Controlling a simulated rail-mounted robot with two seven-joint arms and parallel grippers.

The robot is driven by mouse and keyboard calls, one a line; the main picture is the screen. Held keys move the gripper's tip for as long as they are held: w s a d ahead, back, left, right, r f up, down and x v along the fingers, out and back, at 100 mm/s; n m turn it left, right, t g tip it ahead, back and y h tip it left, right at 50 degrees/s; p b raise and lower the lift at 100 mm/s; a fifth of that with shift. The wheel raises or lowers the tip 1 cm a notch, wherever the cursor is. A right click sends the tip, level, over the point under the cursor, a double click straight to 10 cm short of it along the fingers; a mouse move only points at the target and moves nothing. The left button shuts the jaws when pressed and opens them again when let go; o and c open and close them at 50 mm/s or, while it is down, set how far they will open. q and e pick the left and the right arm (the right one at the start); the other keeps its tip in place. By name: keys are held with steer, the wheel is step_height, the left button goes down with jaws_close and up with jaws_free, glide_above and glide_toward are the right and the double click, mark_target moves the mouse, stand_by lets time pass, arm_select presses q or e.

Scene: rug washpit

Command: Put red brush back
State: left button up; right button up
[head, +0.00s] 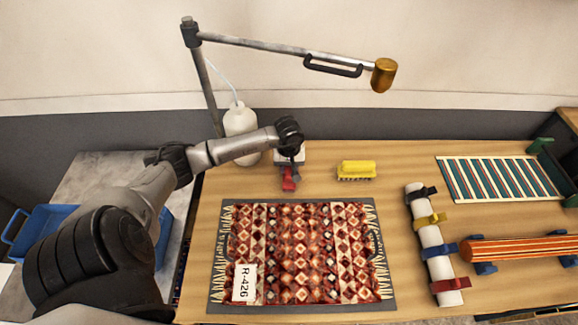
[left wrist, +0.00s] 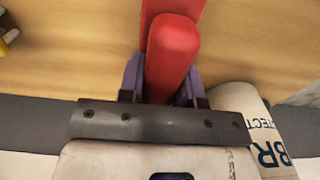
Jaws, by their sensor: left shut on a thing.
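The red brush (head: 289,184) is at the back of the wooden table, behind the patterned rug. My left gripper (head: 290,168) reaches over it from the left. In the left wrist view, the red brush (left wrist: 172,50) sits between the two purple fingers (left wrist: 160,80), which are shut on it. The brush's far end runs out of the top of that view, and its underside is hidden. I cannot tell if it touches the table. My right gripper is not in view.
A yellow brush (head: 356,170) lies to the right of the red one. A white jug (head: 241,122) stands behind my left arm. The rug (head: 303,253), with an R-426 tag, lies in front. A white roll with coloured straps (head: 432,243) is at right. Bare table lies between.

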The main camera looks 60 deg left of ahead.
arm_select(q)
steer(key=shift+a, duration=0.1)
steer(key=shift+f, duration=0.1)
steer(key=o, duration=0.9)
